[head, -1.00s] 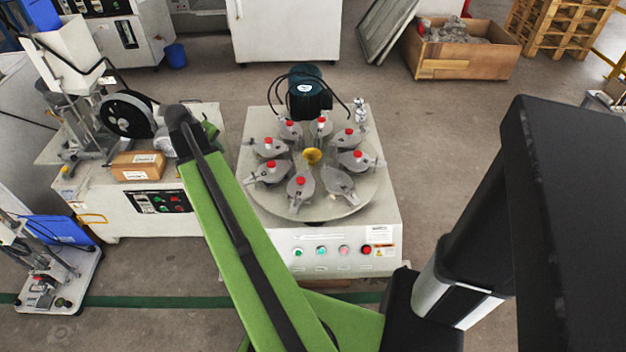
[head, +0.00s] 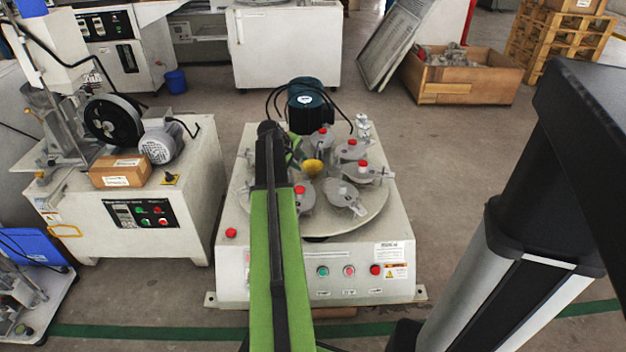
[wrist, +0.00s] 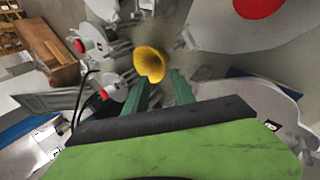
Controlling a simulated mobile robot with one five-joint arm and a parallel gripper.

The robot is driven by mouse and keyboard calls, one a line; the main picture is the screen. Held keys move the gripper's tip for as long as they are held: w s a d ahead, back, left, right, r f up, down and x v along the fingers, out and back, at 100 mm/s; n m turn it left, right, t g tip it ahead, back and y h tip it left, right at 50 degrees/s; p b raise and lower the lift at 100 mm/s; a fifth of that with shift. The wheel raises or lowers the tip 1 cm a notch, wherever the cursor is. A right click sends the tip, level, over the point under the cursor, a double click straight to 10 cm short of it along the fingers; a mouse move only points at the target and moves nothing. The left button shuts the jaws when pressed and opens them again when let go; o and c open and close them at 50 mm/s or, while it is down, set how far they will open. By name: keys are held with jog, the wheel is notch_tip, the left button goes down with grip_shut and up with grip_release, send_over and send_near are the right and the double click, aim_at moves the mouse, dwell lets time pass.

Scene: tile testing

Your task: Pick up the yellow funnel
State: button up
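The yellow funnel (head: 313,168) sits at the middle of the round table on the white machine, among grey red-knobbed holders. In the wrist view the funnel (wrist: 149,64) lies just past the fingertips, with its wide mouth in sight. In the head view my gripper (head: 296,152) is partly hidden by my arm, just left of the funnel. I cannot tell the exact gap between fingertips and funnel.
Several grey holders (head: 344,196) with red knobs ring the funnel closely. A dark motor (head: 307,104) with cables stands behind the round table (head: 340,226). A machine with a cardboard box (head: 120,172) stands to the left. Open floor (head: 460,150) lies to the right.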

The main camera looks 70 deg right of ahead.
aim_at(306, 170)
jog(key=b+x, duration=0.1)
jog(key=x, duration=0.2)
jog(key=shift+a+f, duration=0.1)
jog(key=shift+f, duration=0.15)
jog(key=shift+d+f+b, duration=0.25)
jog(key=shift+b, duration=0.1)
jog(key=shift+r, duration=0.1)
jog(key=b+x, duration=0.4)
jog(key=x, duration=0.1)
jog(key=shift+a+f, duration=0.15)
jog(key=shift+f, duration=0.1)
jog(key=shift+s+r, duration=0.1)
jog(key=shift+r, duration=0.05)
grip_shut()
